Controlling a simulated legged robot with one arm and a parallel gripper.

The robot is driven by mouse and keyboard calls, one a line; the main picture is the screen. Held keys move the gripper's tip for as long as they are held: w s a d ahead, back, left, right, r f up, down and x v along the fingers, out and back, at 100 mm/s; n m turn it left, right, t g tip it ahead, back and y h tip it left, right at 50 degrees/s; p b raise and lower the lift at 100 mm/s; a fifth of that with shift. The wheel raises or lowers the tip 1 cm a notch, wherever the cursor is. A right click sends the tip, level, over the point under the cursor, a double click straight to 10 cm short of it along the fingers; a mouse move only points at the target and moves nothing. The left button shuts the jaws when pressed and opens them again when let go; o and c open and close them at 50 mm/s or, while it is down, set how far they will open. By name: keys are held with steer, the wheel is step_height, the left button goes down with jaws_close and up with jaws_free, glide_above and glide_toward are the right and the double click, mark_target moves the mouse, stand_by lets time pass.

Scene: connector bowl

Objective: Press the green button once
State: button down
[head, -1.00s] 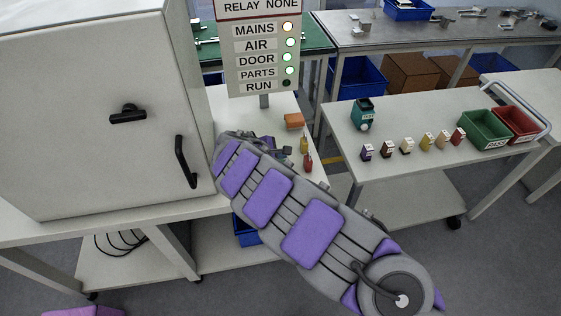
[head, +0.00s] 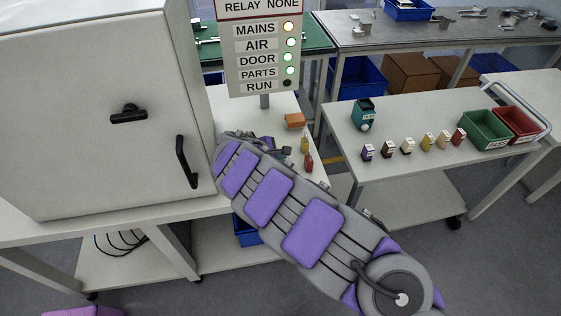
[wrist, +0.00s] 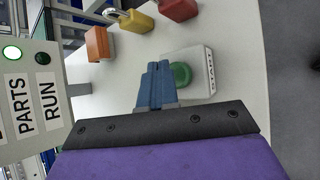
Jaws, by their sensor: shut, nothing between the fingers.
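The green button (wrist: 181,75) shows in the wrist view as a round green cap on a small white box (wrist: 201,62). My gripper (wrist: 158,66) is shut and empty, its blue fingers side by side. The fingertips lie just left of the button in the picture and overlap its left edge. I cannot tell whether they touch it or hang above it. In the head view my arm hides the button and its box.
An orange block (head: 294,121), a yellow padlock (head: 304,145) and a red padlock (head: 308,162) lie close by. A sign panel (head: 262,60) has lit lamps, except RUN, which is dark. A white cabinet (head: 90,110) stands left of my arm.

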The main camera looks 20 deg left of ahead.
steer(key=shift+f, duration=0.1)
steer(key=shift+a+f, duration=0.1)
steer(key=shift+f, duration=0.15)
steer(key=shift+f+b, duration=0.35)
steer(key=shift+f, duration=0.15)
stand_by(0.7)
stand_by(0.4)
steer(key=shift+r+p, duration=0.9)
steer(key=shift+r, duration=0.05)
step_height(320, 180, up, 5)
steer(key=p, duration=0.4)
stand_by(0.6)
